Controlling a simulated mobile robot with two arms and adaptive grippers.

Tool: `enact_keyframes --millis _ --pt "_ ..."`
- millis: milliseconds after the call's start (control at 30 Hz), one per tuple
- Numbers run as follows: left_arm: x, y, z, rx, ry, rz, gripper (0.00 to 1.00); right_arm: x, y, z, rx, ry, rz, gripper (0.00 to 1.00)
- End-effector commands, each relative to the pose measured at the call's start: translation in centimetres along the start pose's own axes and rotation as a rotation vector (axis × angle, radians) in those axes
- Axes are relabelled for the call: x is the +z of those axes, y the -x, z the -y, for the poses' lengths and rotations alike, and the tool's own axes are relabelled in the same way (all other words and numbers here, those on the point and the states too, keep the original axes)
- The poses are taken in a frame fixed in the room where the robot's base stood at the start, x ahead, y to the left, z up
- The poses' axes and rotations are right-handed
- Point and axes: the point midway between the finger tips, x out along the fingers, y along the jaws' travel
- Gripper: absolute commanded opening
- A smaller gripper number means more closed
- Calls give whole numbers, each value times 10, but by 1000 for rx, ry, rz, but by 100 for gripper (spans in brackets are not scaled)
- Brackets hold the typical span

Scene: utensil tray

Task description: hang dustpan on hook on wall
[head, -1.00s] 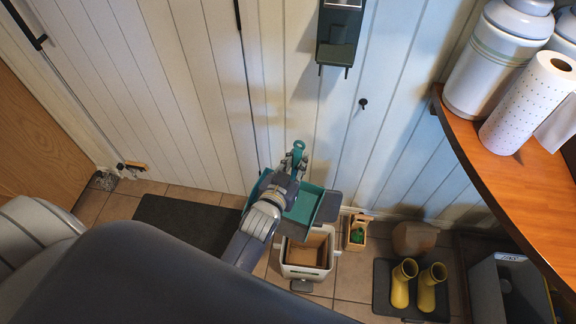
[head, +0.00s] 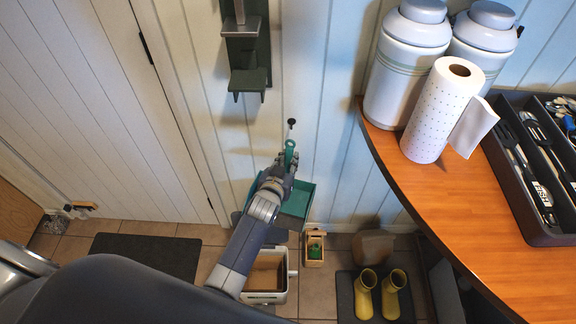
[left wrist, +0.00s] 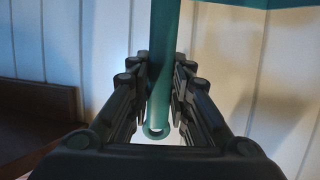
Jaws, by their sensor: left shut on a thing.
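The teal dustpan (head: 297,203) hangs in front of the white panelled wall, its handle pointing up and its pan below. My left gripper (head: 277,172) is shut on the handle. The left wrist view shows the handle (left wrist: 163,60) between the two fingers (left wrist: 160,88), with a round hole at its end. In the head view the handle's end lies just below the small dark hook (head: 291,123) on the wall. I cannot tell how far the handle stands off the wall, and no contact with the hook shows. My right gripper is out of view.
A dark wall-mounted holder (head: 247,60) is above left of the hook. A wooden counter (head: 440,200) at right carries canisters (head: 408,65), a paper towel roll (head: 441,110) and a utensil tray (head: 530,225). A bin (head: 267,275) and yellow boots (head: 379,293) stand on the floor.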

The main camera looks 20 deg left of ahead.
Motion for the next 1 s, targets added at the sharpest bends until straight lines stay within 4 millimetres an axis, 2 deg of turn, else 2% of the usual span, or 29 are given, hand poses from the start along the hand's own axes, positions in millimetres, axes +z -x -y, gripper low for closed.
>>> enact_keyframes --millis 133,533,1000 --pt "-2 -10 2 0 -1 -2 0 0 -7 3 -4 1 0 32" --pt "-7 -32 8 1 -2 -3 0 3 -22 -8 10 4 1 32" --pt "-14 -59 16 1 -2 -3 0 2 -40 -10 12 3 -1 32"
